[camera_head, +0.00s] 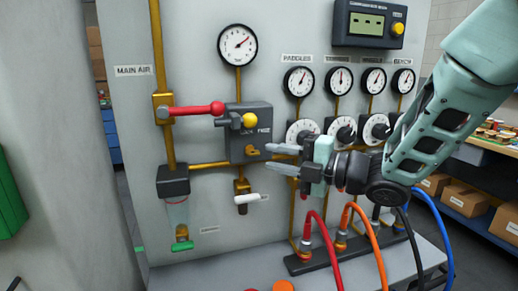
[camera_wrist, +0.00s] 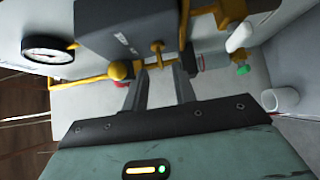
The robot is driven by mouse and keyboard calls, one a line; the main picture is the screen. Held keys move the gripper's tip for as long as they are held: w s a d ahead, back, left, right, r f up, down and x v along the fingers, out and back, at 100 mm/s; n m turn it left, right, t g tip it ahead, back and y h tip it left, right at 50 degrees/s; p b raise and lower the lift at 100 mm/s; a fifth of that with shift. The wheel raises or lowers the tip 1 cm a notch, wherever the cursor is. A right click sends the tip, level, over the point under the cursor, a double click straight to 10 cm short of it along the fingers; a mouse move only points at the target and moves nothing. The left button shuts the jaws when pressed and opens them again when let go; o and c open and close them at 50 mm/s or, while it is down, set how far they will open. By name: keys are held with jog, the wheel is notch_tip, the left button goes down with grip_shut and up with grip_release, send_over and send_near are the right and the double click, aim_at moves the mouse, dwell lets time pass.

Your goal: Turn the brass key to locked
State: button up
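The brass key (camera_head: 252,151) sticks out of the lower front of a dark grey box (camera_head: 236,126) on the panel. The box's lettering is too small to read fully. My gripper (camera_head: 268,158) is open and empty, with its two fingers just right of the key in the head view. In the wrist view the key (camera_wrist: 157,48) shows between and just beyond the fingertips (camera_wrist: 162,70). I see no contact between fingers and key. The key's exact turn is hard to tell.
A white-handled valve (camera_head: 250,198) hangs below. Dials (camera_head: 302,132) and gauges (camera_head: 299,82) are to the right, partly behind my arm. Coloured hoses (camera_head: 318,240) rise from the bench below.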

aim_at(259, 153)
jog(key=shift+p+x, duration=0.4)
jog(key=shift+x, duration=1.95)
grip_shut()
